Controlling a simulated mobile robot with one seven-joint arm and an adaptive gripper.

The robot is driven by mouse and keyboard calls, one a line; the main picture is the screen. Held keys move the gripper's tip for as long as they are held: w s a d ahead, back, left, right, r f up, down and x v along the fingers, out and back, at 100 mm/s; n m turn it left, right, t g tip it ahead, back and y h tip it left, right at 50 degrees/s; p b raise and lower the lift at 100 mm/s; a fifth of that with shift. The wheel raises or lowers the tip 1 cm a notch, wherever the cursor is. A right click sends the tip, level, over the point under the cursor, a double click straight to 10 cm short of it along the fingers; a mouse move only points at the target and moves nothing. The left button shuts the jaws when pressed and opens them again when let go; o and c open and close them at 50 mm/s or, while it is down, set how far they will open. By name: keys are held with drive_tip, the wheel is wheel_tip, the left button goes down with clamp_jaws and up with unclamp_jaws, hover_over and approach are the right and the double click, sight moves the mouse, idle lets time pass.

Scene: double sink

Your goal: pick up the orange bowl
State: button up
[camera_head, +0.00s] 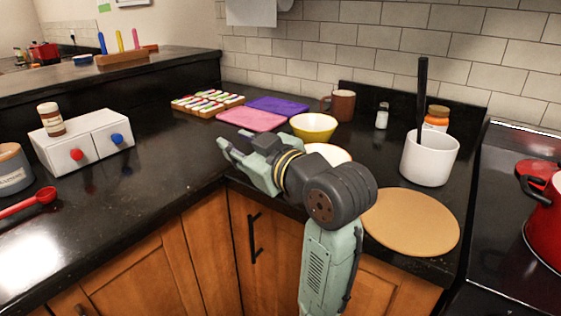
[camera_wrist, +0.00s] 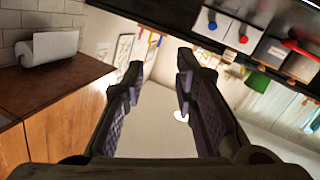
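My gripper (camera_head: 232,148) is over the front edge of the black counter, pointing left, open and empty. The wrist view also shows my gripper (camera_wrist: 160,75) with its two fingers apart and nothing between them. A bowl or dish with a pale inside and an orange-tan rim (camera_head: 328,152) sits on the counter just behind my wrist, which hides much of it. I cannot tell for sure that it is the orange bowl. A yellow bowl (camera_head: 314,126) stands behind it, fully clear of my gripper. No bowl shows in the wrist view.
A round tan board (camera_head: 411,222) lies at the front right, with a white crock (camera_head: 429,159) behind it. A brown mug (camera_head: 340,105), pink mat (camera_head: 252,118) and purple mat (camera_head: 277,106) lie towards the back. A white drawer box (camera_head: 85,141) stands left.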

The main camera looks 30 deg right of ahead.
drive_tip(key=s+d+f+g+h, duration=0.1)
drive_tip(key=s+d, duration=0.2)
drive_tip(key=s, duration=0.1)
drive_tip(key=s+d+f+m+h, duration=0.1)
drive_tip(key=s+d, duration=0.3)
drive_tip(key=s+d+f+g+h+p, duration=0.1)
drive_tip(key=s+d, duration=0.3)
drive_tip(key=shift+s+f+m+g, duration=0.15)
drive_tip(key=shift+s+m+g, duration=0.15)
drive_tip(key=shift+w+d+f, duration=0.1)
drive_tip(key=shift+d+f, duration=0.05)
drive_tip(key=shift+f, duration=0.05)
drive_tip(key=x, duration=0.4)
drive_tip(key=shift+w+f+p, duration=0.15)
drive_tip(key=shift+w+p, duration=0.1)
drive_tip(key=shift+p, duration=0.1)
drive_tip(key=shift+p+x, duration=0.85)
drive_tip(key=shift+x, duration=1.9)
drive_tip(key=shift+c, duration=0.2)
clamp_jaws()
